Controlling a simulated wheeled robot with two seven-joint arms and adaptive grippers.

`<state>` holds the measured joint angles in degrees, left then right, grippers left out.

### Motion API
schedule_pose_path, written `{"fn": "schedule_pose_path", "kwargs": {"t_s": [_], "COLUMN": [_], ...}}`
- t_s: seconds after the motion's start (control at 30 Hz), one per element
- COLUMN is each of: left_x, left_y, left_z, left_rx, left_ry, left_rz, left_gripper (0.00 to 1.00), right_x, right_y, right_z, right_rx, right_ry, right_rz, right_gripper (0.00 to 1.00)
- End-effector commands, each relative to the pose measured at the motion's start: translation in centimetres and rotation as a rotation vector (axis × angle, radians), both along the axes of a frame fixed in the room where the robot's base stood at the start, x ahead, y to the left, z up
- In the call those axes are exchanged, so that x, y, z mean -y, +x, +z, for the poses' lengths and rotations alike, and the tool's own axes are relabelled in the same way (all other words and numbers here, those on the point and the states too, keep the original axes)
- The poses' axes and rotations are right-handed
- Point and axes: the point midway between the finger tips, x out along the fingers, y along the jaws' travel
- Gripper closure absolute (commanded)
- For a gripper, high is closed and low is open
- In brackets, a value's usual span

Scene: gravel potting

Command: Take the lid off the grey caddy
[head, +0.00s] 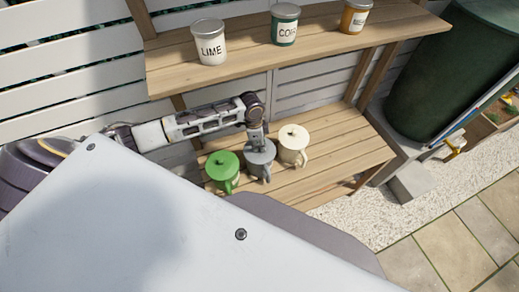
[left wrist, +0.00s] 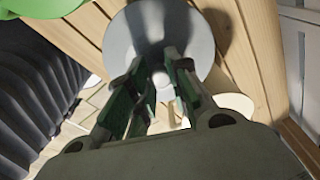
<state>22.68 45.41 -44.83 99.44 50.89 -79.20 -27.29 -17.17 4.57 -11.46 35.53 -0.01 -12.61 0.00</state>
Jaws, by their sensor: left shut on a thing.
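The grey caddy (head: 259,171) stands on the lower wooden shelf, between a green caddy (head: 222,172) and a cream caddy (head: 292,149). Its grey lid (left wrist: 150,30) fills the top middle of the left wrist view, with a pale round knob in its centre. My left gripper (head: 257,142) is directly above the grey caddy, reaching down to the lid. In the left wrist view its fingers (left wrist: 163,85) are shut on the knob. The lid appears to sit on the caddy, though any gap is hidden. My right gripper is in neither view.
The upper shelf (head: 290,50) holds a white LIME tin (head: 208,45), a green tin (head: 285,28) and an orange tin (head: 355,17). The green caddy and cream caddy stand close on either side. A dark green barrel (head: 450,65) stands at the right. Bare shelf (head: 345,140) lies right of the caddies.

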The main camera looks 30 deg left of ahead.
Motion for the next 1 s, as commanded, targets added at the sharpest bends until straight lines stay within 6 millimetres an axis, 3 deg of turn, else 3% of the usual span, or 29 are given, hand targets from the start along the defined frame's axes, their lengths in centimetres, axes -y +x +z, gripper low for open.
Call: {"fn": "schedule_pose_path", "kwargs": {"t_s": [0.37,0.63,1.0], "left_x": [0.0,0.0,5.8], "left_y": [0.0,0.1,-5.0], "left_z": [0.7,3.7,3.4], "left_rx": [0.002,0.003,-0.001], "left_ry": [-0.001,0.000,-0.003], "left_rz": [0.000,0.000,-0.003], "left_gripper": [1.00,1.00,1.00], "right_x": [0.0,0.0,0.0], "right_y": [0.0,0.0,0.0], "right_z": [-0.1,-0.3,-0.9], "right_rx": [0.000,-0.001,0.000], "right_ry": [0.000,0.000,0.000], "right_rz": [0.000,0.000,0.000], "right_gripper": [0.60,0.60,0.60]}}
